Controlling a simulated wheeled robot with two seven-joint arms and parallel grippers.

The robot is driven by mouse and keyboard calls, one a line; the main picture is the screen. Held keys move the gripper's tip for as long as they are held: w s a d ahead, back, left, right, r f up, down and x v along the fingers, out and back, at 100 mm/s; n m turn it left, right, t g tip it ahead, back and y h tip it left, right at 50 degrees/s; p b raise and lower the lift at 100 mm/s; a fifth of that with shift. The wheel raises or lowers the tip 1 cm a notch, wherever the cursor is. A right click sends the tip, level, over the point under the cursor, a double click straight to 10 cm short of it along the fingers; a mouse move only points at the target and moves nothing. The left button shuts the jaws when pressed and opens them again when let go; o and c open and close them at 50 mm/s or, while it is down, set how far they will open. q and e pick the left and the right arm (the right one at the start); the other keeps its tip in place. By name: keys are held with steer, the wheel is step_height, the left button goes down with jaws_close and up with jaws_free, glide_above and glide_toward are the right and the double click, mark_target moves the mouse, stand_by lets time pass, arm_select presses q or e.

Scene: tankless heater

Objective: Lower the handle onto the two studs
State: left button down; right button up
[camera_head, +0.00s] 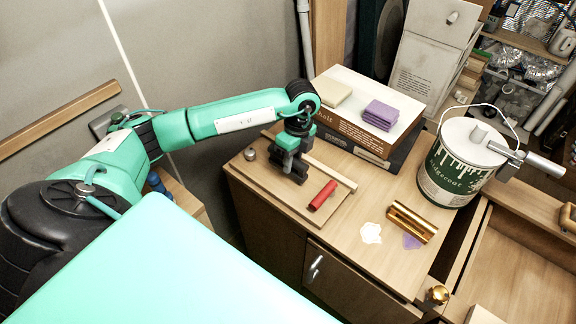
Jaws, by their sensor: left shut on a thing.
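My left gripper (290,172) points down over the wooden board (318,205) on the cabinet top. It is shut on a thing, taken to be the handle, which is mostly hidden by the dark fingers. I cannot tell its shape or whether it touches the board. A small round metal piece (250,154) sits at the board's left end; I cannot tell whether it is a stud. I cannot make out two studs near the fingers. A red cylinder (323,195) lies on the board right of the gripper. My right gripper is not in view.
A light wooden strip (330,173) runs along the board behind the gripper. Behind stand boxes (361,135) with purple cloths (380,115) on top. A paint can (450,175) stands at right. A brass piece (412,222) lies front right. A bare patch lies between board and can.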

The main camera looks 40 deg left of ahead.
arm_select(q)
steer(key=shift+f, duration=0.2)
stand_by(0.5)
steer(key=shift+f+b, duration=0.35)
steer(key=shift+f, duration=0.15)
stand_by(0.3)
steer(key=shift+f, duration=0.35)
steer(key=shift+f+b, duration=0.2)
steer(key=shift+b, duration=0.15)
stand_by(0.3)
steer(key=c, duration=1.1)
jaws_free()
